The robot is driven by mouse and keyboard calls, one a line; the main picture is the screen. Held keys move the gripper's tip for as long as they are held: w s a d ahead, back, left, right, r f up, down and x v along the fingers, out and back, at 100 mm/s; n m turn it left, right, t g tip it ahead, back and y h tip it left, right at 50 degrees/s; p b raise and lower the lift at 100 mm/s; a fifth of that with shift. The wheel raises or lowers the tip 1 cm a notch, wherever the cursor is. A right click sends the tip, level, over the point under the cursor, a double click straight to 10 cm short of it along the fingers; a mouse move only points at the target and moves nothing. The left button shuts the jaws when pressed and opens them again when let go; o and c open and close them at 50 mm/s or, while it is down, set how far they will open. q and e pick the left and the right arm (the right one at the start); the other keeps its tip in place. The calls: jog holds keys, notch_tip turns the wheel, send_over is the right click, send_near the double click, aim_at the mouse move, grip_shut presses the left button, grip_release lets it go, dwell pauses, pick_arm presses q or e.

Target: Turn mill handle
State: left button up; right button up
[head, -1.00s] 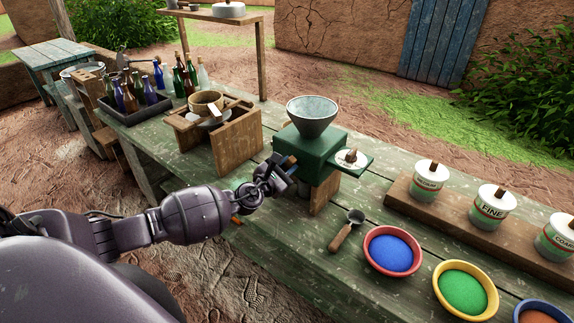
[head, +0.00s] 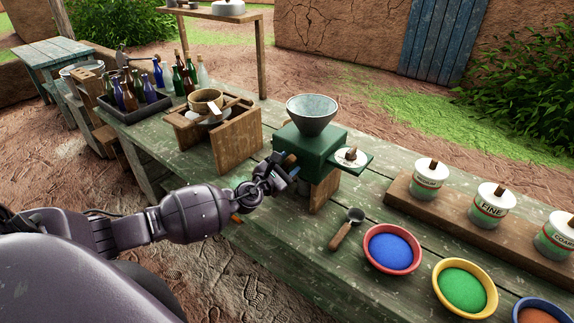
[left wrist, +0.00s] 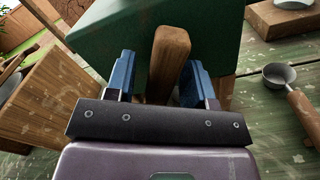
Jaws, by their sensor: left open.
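The mill has a green body (head: 310,150) with a grey funnel (head: 312,112) on top and stands on the green plank table. Its wooden handle (left wrist: 169,58) shows upright in front of the green body in the left wrist view. My left gripper (head: 287,166) is at the mill's near left side. In the left wrist view its blue fingers (left wrist: 160,66) are open, one on each side of the handle, with a gap visible on the left. In the head view the handle is mostly hidden by the gripper. My right gripper is not in view.
A scoop (head: 347,228) lies right of the mill, near a bowl of blue powder (head: 391,249) and a bowl of green powder (head: 462,291). Lidded jars (head: 491,205) stand on a board at right. A wooden stand (head: 238,142) and a bottle tray (head: 137,112) are at left.

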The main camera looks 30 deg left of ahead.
pick_arm(q)
jog(key=s, duration=1)
jog(key=shift+s+a, duration=0.3)
jog(key=shift+a, duration=0.15)
dwell(0.4)
jog(key=s+d+f+m+g, duration=0.2)
jog(key=s+f+m, duration=0.3)
jog(key=m, duration=0.5)
jog(key=s+d+f+m+g+y, duration=0.1)
jog(key=s+d+f+m+g, duration=0.1)
jog(key=s+d+f+m, duration=0.3)
jog(key=s+d+f+m+g, duration=0.2)
jog(key=s+d+f+m, duration=0.2)
jog(key=s+m, duration=0.5)
jog(key=f+m, duration=0.1)
jog(key=m, duration=0.4)
jog(key=shift+s+m+y, duration=0.15)
jog(key=shift+m+y, duration=0.25)
jog(key=shift+d, duration=0.1)
